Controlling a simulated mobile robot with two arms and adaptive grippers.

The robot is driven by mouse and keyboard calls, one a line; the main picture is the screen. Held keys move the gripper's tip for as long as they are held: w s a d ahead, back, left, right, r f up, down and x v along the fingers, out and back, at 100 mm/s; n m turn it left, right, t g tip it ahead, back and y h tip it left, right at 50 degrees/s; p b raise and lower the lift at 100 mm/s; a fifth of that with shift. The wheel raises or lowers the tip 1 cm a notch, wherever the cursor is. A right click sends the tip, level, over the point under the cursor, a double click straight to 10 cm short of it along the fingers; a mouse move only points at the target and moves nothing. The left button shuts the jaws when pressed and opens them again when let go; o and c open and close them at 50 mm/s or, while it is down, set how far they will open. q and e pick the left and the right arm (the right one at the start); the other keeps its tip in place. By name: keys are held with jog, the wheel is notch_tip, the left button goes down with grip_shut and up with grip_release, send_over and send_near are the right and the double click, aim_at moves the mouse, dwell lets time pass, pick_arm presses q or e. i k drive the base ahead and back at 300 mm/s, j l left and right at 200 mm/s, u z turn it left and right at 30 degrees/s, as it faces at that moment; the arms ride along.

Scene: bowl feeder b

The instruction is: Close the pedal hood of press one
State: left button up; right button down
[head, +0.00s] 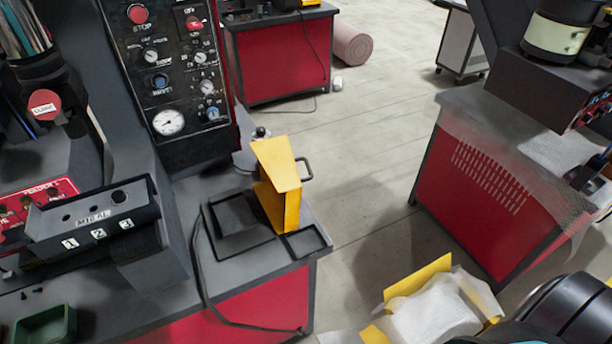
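A yellow bent-plate cover (278,180) stands upright at the right corner of the dark bench (185,285), with a dark handle beside it. Lower right, near the floor, is another yellow part (418,278), with white crumpled sheeting (430,318) over or beside it. I cannot tell for sure which yellow part is the pedal hood, or whether it is open. No pedal shows. Neither of my grippers is in view; a black rounded part of what looks like my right arm fills the bottom right corner.
A black control panel (170,65) with gauges and knobs stands on the bench. A numbered grey box (95,215) and green bin (45,325) are at left. A red cabinet (475,190) with translucent sheeting stands at right. Open floor (375,150) lies between.

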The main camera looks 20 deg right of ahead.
aim_at(279, 190)
jog(key=i+l, duration=0.1)
jog(key=l, duration=0.6)
jog(key=i+l, duration=0.1)
jog(key=l, duration=0.6)
jog(key=j+u, duration=0.05)
